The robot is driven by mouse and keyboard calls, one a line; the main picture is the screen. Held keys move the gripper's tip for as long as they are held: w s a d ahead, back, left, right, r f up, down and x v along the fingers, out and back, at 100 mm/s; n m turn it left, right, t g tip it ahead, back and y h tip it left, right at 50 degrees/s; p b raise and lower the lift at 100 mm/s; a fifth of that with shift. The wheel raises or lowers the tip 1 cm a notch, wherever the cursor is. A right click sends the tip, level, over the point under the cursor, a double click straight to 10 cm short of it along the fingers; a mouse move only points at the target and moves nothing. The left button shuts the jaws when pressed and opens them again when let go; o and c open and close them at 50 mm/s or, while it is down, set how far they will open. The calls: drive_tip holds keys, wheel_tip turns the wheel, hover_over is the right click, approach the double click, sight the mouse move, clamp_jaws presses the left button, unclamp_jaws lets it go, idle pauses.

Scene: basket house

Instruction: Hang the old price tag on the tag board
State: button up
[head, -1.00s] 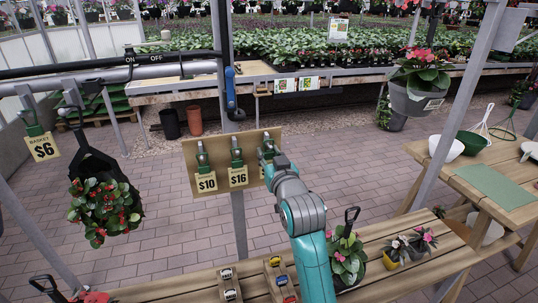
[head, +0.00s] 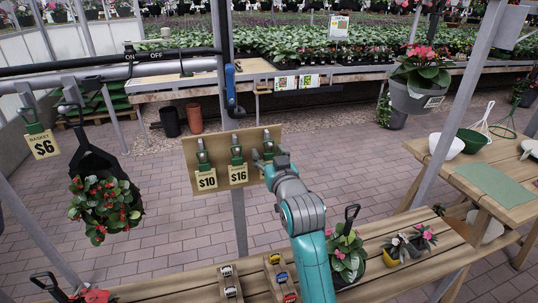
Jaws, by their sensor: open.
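The tan tag board (head: 191,152) stands on a post in the middle of the view, with several hooks. A $10 tag (head: 206,180) and a $16 tag (head: 239,174) hang on its left and middle hooks from green clips. My gripper (head: 260,162) is open at the board's right hook (head: 267,138), covering most of what is there. I cannot tell whether a tag hangs behind it or whether it touches one. A $6 tag (head: 43,146) hangs from a green clip on the rail at the far left, apart from my gripper.
A hanging basket of red flowers (head: 106,208) is at the left under the rail (head: 100,80). Below my arm, a slatted wooden bench (head: 400,270) holds potted plants and small labelled blocks. A side table (head: 500,165) with bowls stands at right.

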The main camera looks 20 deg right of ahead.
drive_tip(key=s, duration=1.2)
drive_tip(key=s+f+g, duration=0.2)
drive_tip(key=s+f, duration=1.6)
drive_tip(key=f, duration=0.2)
drive_tip(key=s+f, duration=0.2)
drive_tip(key=s, duration=1.1)
drive_tip(key=s+f+g, duration=0.1)
drive_tip(key=s, duration=1.3)
drive_tip(key=shift+s+f, duration=0.3)
drive_tip(key=shift+f, duration=0.05)
